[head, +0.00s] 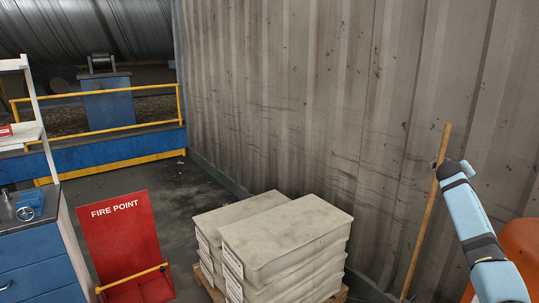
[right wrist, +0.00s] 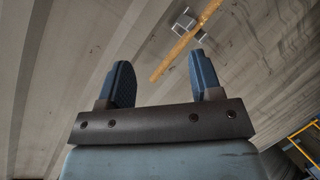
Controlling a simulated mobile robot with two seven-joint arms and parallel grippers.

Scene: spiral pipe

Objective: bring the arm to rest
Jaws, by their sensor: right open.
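My right arm (head: 485,240) reaches up from the lower right in the head view, in front of the corrugated wall. Its gripper is hard to make out there. In the right wrist view my right gripper (right wrist: 163,78) is open, with its two dark blue fingers apart and nothing held between them. A wooden pole (head: 426,210) stands tilted near the wall beside my arm. The pole also shows beyond the fingers in the right wrist view (right wrist: 182,46), with one end seen between them; its distance from them is unclear. My left gripper is not in view.
Stacked pale sacks or blocks (head: 285,235) stand on a pallet at bottom centre. A red fire point stand (head: 118,235) and blue drawer cabinet (head: 35,260) are at left. An orange object (head: 525,255) is behind my arm. A yellow railing (head: 130,91) stands farther back.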

